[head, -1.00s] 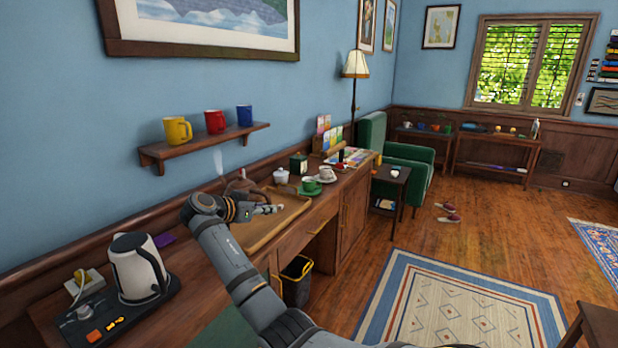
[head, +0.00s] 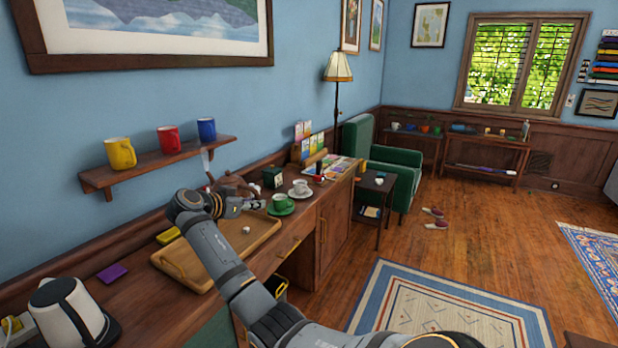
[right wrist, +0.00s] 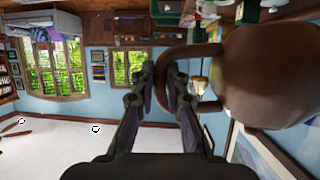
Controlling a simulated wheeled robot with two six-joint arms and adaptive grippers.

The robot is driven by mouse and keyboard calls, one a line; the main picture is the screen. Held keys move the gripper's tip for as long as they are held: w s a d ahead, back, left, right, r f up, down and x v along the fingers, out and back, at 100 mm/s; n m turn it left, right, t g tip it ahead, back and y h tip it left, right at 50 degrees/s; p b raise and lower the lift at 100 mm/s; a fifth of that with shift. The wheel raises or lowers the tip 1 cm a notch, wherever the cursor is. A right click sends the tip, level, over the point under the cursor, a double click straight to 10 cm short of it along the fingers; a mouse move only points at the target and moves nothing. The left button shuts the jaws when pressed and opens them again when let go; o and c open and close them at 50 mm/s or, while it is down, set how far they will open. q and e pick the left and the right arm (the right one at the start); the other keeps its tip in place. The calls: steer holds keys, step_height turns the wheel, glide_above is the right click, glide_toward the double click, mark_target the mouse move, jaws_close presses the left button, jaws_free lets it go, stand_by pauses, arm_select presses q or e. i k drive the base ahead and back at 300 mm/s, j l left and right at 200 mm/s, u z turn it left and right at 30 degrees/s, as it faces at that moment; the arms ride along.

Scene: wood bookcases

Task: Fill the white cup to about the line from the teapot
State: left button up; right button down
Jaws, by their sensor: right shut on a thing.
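The white cup (head: 300,186) stands upright on a white saucer on the wooden counter. I cannot make out a line or its contents. My right gripper (head: 250,204) is above the tray's far end, left of the green cup (head: 280,201) in the picture. The right wrist view shows its fingers (right wrist: 162,88) shut on the handle of the brown teapot (right wrist: 265,75). A pale wisp shows above that spot. My left gripper is out of view.
The wooden tray (head: 262,243) lies under my right arm. A green cup on a green saucer stands close to the white cup. A dark box (head: 272,178) is behind them. A white kettle (head: 68,315) and a purple pad (head: 113,273) are at the near left. A mug shelf (head: 160,166) hangs above.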

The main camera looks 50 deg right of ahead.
mark_target(300, 187)
steer(key=l, duration=1.45)
steer(key=l+u, duration=0.1)
steer(key=l, duration=1.3)
steer(key=i+l, duration=0.35)
steer(key=l, duration=0.2)
